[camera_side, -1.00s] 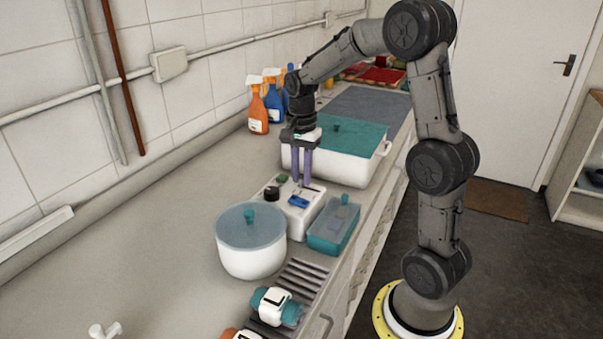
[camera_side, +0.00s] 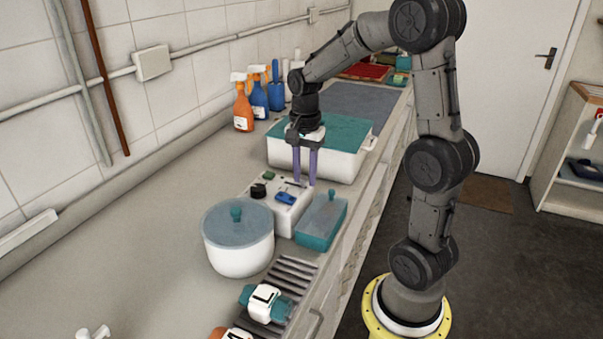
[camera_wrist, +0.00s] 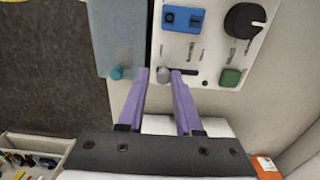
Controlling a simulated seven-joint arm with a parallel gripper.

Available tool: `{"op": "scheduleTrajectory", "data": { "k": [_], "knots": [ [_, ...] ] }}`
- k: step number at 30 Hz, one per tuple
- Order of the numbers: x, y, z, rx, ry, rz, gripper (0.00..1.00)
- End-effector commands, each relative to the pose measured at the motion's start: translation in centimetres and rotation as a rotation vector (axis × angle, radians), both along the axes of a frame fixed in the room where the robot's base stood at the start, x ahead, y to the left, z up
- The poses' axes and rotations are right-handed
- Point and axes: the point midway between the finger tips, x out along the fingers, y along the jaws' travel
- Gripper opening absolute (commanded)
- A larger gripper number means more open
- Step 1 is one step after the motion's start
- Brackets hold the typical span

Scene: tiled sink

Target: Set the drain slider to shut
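A white control box (camera_side: 280,213) sits on the counter, with a drain slider on its top. In the wrist view, the slider's small pale handle (camera_wrist: 165,76) shows between my fingertips, at the left end of its slot. The dark slot (camera_wrist: 190,72) runs to the right, partly hidden by my right finger. My gripper (camera_side: 305,183) points down with its purple fingers apart, low over the box; in the wrist view its tips (camera_wrist: 159,72) straddle the handle. The right fingertip is very close to the handle; I cannot tell whether it touches. The printed labels are too small to read.
The box also carries a blue switch (camera_wrist: 183,19), a black knob (camera_wrist: 244,20) and a green button (camera_wrist: 230,77). A white pot (camera_side: 238,255) and a large teal-lidded tub (camera_side: 345,163) stand nearby.

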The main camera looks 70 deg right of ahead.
Motion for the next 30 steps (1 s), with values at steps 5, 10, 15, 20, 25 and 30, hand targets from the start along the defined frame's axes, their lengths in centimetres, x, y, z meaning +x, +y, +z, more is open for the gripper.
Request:
{"op": "scheduleTrajectory", "data": {
  "k": [5,10,15,20,25,30],
  "knots": [
    [-0.1,0.0,0.0,0.000,0.002,-0.001,0.53],
    [0.0,0.0,-0.1,0.001,0.001,-0.001,0.53],
    [0.1,0.0,0.4,0.000,-0.002,-0.001,0.53],
    [0.1,0.0,2.4,-0.001,-0.005,-0.001,0.53],
    [0.1,0.0,6.2,-0.002,-0.006,-0.002,0.53],
    [0.1,0.0,9.7,-0.001,-0.004,-0.002,0.53]
  ]
}}
